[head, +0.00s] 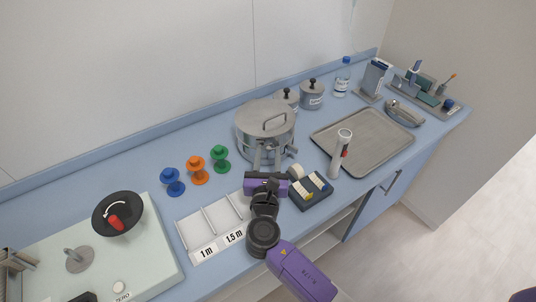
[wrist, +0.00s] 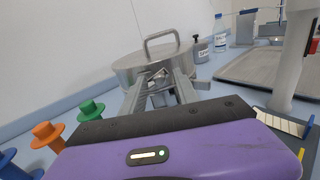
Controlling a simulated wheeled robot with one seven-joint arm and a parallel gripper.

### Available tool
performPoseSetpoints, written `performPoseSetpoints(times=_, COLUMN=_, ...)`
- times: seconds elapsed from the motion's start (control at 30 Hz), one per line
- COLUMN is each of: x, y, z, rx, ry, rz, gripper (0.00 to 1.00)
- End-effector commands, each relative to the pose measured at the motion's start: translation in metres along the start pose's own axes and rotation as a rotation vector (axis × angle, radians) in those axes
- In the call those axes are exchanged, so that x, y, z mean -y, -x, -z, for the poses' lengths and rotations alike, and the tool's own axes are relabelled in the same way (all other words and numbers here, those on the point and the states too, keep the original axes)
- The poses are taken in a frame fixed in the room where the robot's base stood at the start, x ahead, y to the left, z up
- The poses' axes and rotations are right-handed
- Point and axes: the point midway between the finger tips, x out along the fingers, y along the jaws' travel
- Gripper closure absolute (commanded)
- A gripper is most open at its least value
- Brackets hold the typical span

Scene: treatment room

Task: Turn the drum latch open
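The steel drum (head: 262,128) stands on the blue counter, with a flat lid and a loop handle on top. It fills the upper middle of the wrist view (wrist: 152,66). My gripper (head: 267,152) is at the drum's front side. Its two grey fingers (wrist: 162,80) point at the drum and stand apart, so it looks open. A small metal latch part (wrist: 160,76) shows between the fingertips. The fingers partly hide the latch, and I cannot tell whether they touch it or which way it is turned.
Green (head: 220,158), orange (head: 197,170) and blue (head: 173,181) spools stand left of the drum. A white divided tray (head: 190,237) lies in front. A dark tray (head: 316,198) and an upright white device (head: 341,155) are close on the right, before a metal tray (head: 375,150).

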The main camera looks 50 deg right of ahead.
Motion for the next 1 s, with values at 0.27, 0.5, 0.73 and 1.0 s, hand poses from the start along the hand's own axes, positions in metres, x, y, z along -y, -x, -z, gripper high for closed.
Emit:
performPoseSetpoints(times=0.27, x=0.0, y=0.0, z=0.0, rx=0.0, ry=0.0, rz=0.0, gripper=1.0)
performPoseSetpoints(times=0.5, x=0.001, y=0.001, z=0.006, rx=0.008, ry=-0.086, rz=-0.001, gripper=1.0)
performPoseSetpoints(times=0.73, x=0.002, y=0.001, z=0.011, rx=0.023, ry=-0.271, rz=-0.001, gripper=1.0)
performPoseSetpoints(times=1.0, x=0.003, y=0.001, z=0.009, rx=0.024, ry=-0.302, rz=0.0, gripper=1.0)
